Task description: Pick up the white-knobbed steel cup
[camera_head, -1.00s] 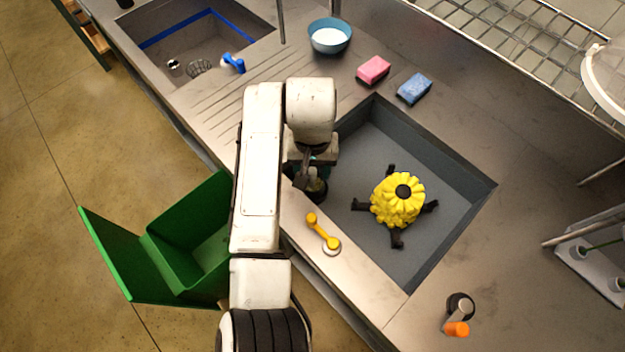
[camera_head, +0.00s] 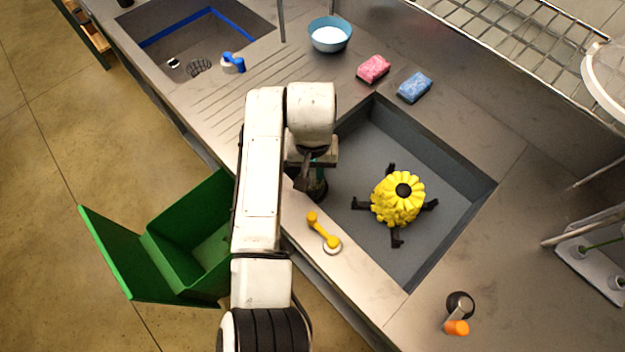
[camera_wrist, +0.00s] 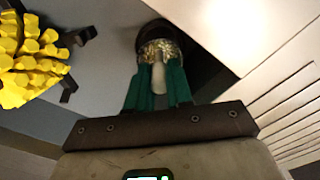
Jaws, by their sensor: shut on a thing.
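In the wrist view, my gripper (camera_wrist: 158,84) has green fingers shut around a pale knob (camera_wrist: 158,76) between them. The knob joins a round, dark-rimmed cup (camera_wrist: 160,32) with shiny metallic reflections, just beyond the fingertips. In the head view, my gripper (camera_head: 312,166) is at the left edge of the grey basin, mostly hidden under my wrist. Part of the dark cup (camera_head: 317,191) shows below it. I cannot tell whether the cup touches the surface below.
A yellow flower-like object (camera_head: 398,212) with black legs stands in the grey basin (camera_head: 440,170). A yellow lever (camera_head: 324,232) is on the front rim. A green bin (camera_head: 165,250) stands left of my arm. Pink (camera_head: 373,69) and blue (camera_head: 414,87) sponges lie behind the basin.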

